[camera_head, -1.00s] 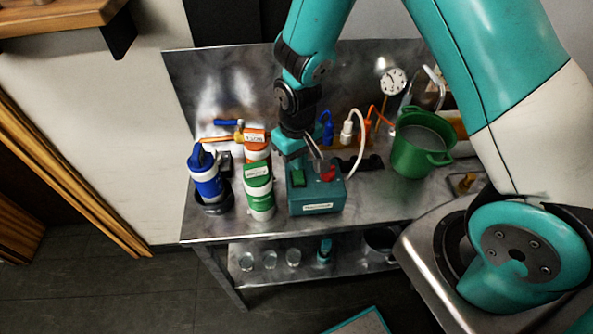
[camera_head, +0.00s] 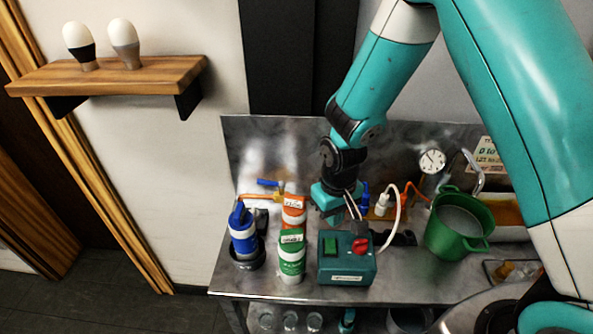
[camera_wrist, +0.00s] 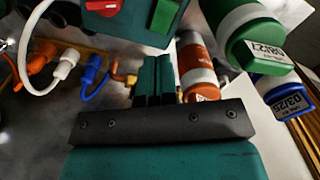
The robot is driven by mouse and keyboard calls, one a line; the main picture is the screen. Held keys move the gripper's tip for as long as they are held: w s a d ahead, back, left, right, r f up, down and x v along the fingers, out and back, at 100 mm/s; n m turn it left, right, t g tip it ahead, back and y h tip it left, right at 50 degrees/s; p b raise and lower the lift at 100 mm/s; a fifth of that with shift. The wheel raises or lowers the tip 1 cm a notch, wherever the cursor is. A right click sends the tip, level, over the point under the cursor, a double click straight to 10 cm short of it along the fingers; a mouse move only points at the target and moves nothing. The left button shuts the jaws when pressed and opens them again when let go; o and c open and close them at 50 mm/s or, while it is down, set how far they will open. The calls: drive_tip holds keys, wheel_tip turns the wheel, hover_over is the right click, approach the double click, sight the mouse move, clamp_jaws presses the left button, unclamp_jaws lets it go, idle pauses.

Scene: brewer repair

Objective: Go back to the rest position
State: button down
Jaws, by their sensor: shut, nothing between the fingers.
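My gripper (camera_head: 349,209) hangs over the back of the steel bench, just behind a teal switch box (camera_head: 345,278) with a green switch and a red knob. In the wrist view my gripper's two teal fingers (camera_wrist: 157,80) lie side by side, closed and with nothing between them. The switch box (camera_wrist: 140,38) shows beyond them at the top of that view. An orange-and-white canister (camera_wrist: 197,65) and a green-and-white canister (camera_wrist: 245,35) are close to the right of the fingers there.
A blue-and-white canister (camera_head: 242,235) stands in a dark holder at the bench's left. A green pot (camera_head: 459,226), a gauge (camera_head: 432,161) and coloured hoses are to the right. A wooden shelf (camera_head: 110,75) with two bulbs is on the left wall. Several glasses sit on the lower shelf.

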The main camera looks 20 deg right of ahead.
drive_tip(key=s+a+r+n+y+b, duration=0.2)
drive_tip(key=s+r+b, duration=0.1)
drive_tip(key=s+r, duration=0.5)
drive_tip(key=s+a+r+n+y+b, duration=0.2)
drive_tip(key=s+a+r+b, duration=0.1)
drive_tip(key=s+r, duration=0.6)
drive_tip(key=shift+s+n+b, duration=0.3)
drive_tip(key=shift+s+b, duration=0.45)
